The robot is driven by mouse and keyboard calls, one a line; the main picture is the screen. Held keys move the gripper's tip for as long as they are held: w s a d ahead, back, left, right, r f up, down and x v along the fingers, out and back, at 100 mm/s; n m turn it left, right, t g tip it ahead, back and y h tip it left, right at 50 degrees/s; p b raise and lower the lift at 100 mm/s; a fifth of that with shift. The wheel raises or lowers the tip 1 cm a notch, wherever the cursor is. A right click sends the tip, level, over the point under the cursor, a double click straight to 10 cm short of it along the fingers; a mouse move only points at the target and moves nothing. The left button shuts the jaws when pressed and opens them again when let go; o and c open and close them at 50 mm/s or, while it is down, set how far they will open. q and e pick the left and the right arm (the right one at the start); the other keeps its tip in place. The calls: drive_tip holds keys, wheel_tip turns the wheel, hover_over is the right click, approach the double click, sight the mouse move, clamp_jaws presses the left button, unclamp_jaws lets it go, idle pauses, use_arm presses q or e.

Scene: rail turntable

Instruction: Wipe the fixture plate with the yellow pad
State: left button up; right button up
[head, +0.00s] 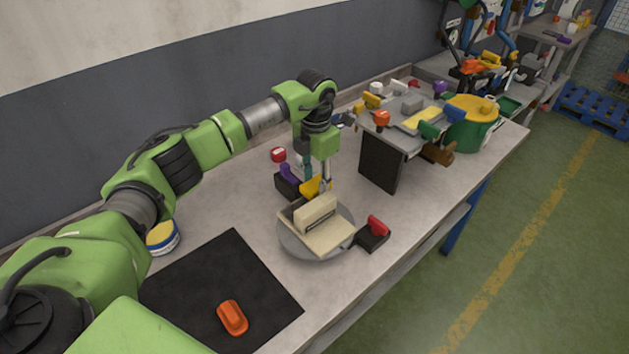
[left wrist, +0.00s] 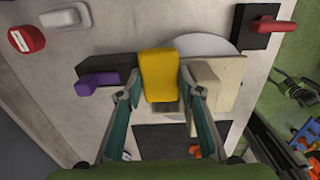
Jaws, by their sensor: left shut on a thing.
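My left gripper (head: 318,182) is shut on the yellow pad (head: 311,188), just behind the cream fixture plate. The left wrist view shows the pad (left wrist: 158,76) between the two fingertips (left wrist: 158,93). The cream fixture plate (head: 332,239) has an upright wall (head: 315,213) and sits on a round grey turntable (head: 295,246). In the left wrist view the plate (left wrist: 226,75) lies right of the pad. I cannot tell whether the pad touches the plate; the wall partly hides that area. My right gripper is not in view.
A purple-handled dark block (head: 288,182) stands close behind the turntable, and a red-handled black block (head: 374,233) at its right. A black mat (head: 215,275) with an orange object (head: 232,317) lies in front. A cluttered raised stand (head: 380,165) is farther back.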

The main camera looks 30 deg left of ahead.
sight(308, 192)
use_arm(q)
drive_tip(key=shift+s+p, duration=0.3)
drive_tip(key=shift+s, duration=0.55)
drive_tip(key=shift+s+a, duration=0.25)
drive_tip(key=shift+s, duration=0.55)
drive_tip(key=shift+s+a+p, duration=0.35)
drive_tip(key=shift+s+p, duration=0.15)
drive_tip(key=shift+s, duration=0.3)
drive_tip(key=shift+s+a+r+p, duration=0.15)
drive_tip(key=shift+s+a, duration=0.2)
drive_tip(key=shift+s, duration=0.55)
drive_tip(key=shift+s+a+f+p, duration=0.15)
drive_tip(key=shift+s+a, duration=0.25)
drive_tip(key=shift+s, duration=0.5)
drive_tip(key=shift+s+a+r+p, duration=0.2)
drive_tip(key=shift+s+a, duration=0.15)
drive_tip(key=shift+s, duration=0.55)
drive_tip(key=shift+r, duration=0.1)
